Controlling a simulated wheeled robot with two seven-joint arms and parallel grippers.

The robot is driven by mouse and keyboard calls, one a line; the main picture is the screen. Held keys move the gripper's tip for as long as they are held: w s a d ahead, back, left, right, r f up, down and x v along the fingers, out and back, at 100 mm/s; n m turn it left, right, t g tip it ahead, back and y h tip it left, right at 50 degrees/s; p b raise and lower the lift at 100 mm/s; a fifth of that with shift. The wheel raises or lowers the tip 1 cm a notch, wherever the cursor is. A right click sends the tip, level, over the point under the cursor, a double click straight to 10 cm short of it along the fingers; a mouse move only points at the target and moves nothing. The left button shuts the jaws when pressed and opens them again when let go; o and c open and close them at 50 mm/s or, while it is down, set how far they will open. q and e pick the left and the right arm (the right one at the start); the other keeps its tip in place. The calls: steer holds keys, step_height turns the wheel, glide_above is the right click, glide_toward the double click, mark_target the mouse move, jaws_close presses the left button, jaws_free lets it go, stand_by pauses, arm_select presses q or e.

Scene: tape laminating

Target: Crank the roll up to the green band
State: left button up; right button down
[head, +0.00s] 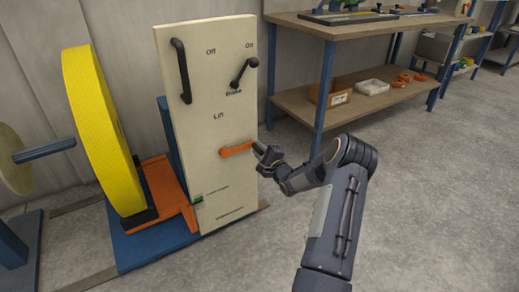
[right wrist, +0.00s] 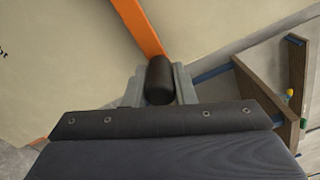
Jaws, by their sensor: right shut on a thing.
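The yellow roll (head: 100,130) stands upright on an orange cradle (head: 165,190) at the left of the head view. The cream panel (head: 205,110) stands to its right. The orange lift crank (head: 237,149) points right from the panel, under the word "Lift". My right gripper (head: 260,148) is shut on the crank's black knob, which sits between the fingers in the right wrist view (right wrist: 159,80). A small green band (head: 198,198) shows low on the panel's left edge, beside the orange cradle part. My left gripper is not in view.
A black handle (head: 181,70) and a brake lever (head: 244,71) are on the upper panel. A blue bar (head: 45,150) points at the roll from the left. A wooden workbench (head: 350,100) with bins stands behind; the floor at right is clear.

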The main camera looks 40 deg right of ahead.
steer(key=shift+s+a+f, duration=0.15)
steer(key=shift+f, duration=0.6)
steer(key=c, duration=1.3)
jaws_free()
steer(key=shift+o, duration=0.5)
steer(key=shift+r, duration=0.15)
steer(key=shift+r, duration=0.15)
steer(key=p+v, duration=0.2)
steer(key=v, duration=0.5)
steer(key=shift+s, duration=0.25)
